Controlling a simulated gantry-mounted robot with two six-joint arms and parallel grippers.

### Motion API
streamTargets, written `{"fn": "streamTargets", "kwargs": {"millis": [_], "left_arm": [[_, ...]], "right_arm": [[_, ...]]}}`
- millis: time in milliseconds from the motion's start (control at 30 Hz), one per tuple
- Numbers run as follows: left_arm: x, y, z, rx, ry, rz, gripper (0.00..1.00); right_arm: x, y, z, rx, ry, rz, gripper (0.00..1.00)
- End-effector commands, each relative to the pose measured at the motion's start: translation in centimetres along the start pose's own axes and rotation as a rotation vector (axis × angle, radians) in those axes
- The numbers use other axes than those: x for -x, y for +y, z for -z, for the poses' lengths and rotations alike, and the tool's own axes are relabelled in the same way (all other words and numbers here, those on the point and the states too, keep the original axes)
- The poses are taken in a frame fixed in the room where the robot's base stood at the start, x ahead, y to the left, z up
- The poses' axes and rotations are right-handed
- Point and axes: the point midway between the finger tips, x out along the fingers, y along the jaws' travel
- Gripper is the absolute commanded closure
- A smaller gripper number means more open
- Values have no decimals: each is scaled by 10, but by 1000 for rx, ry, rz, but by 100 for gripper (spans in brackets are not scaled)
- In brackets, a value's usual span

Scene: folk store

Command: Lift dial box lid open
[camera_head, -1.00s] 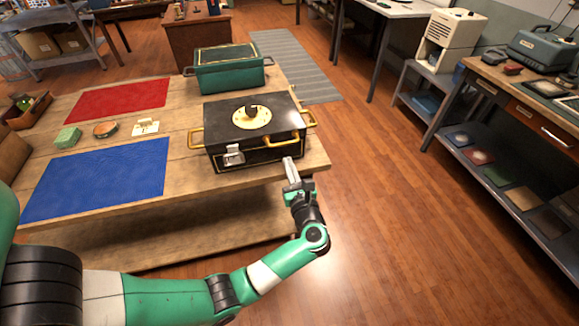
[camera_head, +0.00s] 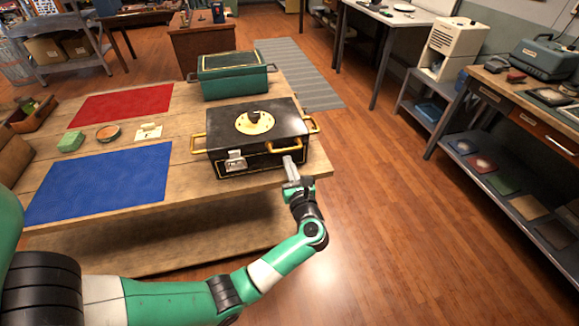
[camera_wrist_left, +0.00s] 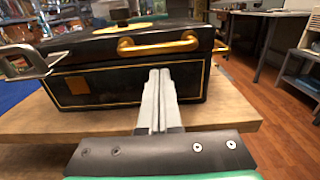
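The black dial box (camera_head: 258,158) stands near the right front corner of the wooden table, with a brass dial (camera_head: 254,121) on its lid (camera_head: 225,124). The lid looks slightly tilted, its front edge a little proud of the body. A brass handle (camera_head: 284,146) is on the lid's front edge, and it also shows in the left wrist view (camera_wrist_left: 158,45). A silver latch (camera_head: 235,162) is on the box front. My left gripper (camera_head: 290,165) is just in front of the box, below the brass handle. Its fingers (camera_wrist_left: 159,98) are together with nothing visible between them. My right gripper is out of view.
A green box (camera_head: 232,78) stands behind the dial box. A red mat (camera_head: 122,104), a blue mat (camera_head: 100,183) and small items lie to the left. Open floor is right of the table.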

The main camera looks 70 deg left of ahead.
Motion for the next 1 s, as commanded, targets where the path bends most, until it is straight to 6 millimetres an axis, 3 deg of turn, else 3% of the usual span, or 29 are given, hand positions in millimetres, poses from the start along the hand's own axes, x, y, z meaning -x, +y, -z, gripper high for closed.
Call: {"fn": "streamTargets", "kwargs": {"millis": [1000], "left_arm": [[-31,1,1,0,0,-2,100]], "right_arm": [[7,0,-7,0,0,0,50]]}}
